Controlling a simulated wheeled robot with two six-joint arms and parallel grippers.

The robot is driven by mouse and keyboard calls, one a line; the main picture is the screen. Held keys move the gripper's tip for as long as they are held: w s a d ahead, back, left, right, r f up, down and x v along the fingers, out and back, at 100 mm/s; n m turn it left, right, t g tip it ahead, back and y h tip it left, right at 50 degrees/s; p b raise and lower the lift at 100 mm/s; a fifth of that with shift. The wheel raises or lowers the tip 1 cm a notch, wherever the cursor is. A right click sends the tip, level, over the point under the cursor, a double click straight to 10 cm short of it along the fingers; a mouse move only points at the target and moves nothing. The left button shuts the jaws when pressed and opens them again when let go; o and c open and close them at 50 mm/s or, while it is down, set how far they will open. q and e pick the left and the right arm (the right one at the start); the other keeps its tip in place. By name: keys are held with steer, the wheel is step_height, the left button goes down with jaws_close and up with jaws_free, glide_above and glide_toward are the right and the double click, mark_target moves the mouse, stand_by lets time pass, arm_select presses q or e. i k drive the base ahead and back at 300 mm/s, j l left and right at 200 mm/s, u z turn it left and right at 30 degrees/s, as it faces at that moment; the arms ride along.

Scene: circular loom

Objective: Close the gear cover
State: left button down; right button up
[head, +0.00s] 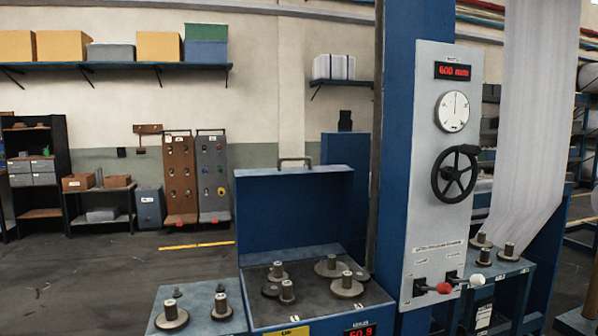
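The gear cover (292,215) is a blue lid with a grey bar handle (295,160) on its top edge. It stands raised, roughly upright, at the back of the blue gear box (278,328). Inside the open box several grey gears on posts show, such as one gear (345,288) at the right and another (278,273) near the middle. Neither of my grippers shows in the head view.
A blue side table (195,300) with loose gears adjoins the box's left. Right of the box stands a blue column (400,130) with a grey panel (437,260) bearing a dial, a black handwheel (455,174) and levers. Open floor (120,270) lies to the left.

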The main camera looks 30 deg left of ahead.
mark_target(282, 215)
steer(key=k, duration=0.6)
steer(key=z, duration=1.55)
steer(key=k+j+z, duration=0.1)
steer(key=j, duration=0.35)
steer(key=k+j, duration=0.25)
steer(key=j, duration=0.2)
steer(key=k+j+z, duration=0.15)
steer(key=j, duration=0.3)
steer(key=k+j+z, duration=0.1)
steer(key=k+j, duration=0.15)
steer(key=j, duration=0.15)
steer(key=k+j, duration=0.2)
steer(key=j, duration=0.25)
steer(key=k+j, duration=0.2)
steer(key=j, duration=0.25)
steer(key=k+j, duration=0.2)
steer(key=j, duration=0.2)
steer(key=k+j, duration=0.2)
steer(key=j, duration=0.25)
steer(key=k+j, duration=0.2)
steer(key=j, duration=0.2)
steer(key=k+j, duration=0.25)
steer(key=j, duration=0.2)
steer(key=k+j, duration=0.2)
steer(key=j, duration=0.2)
steer(key=i, duration=0.25)
steer(key=j+z, duration=0.05)
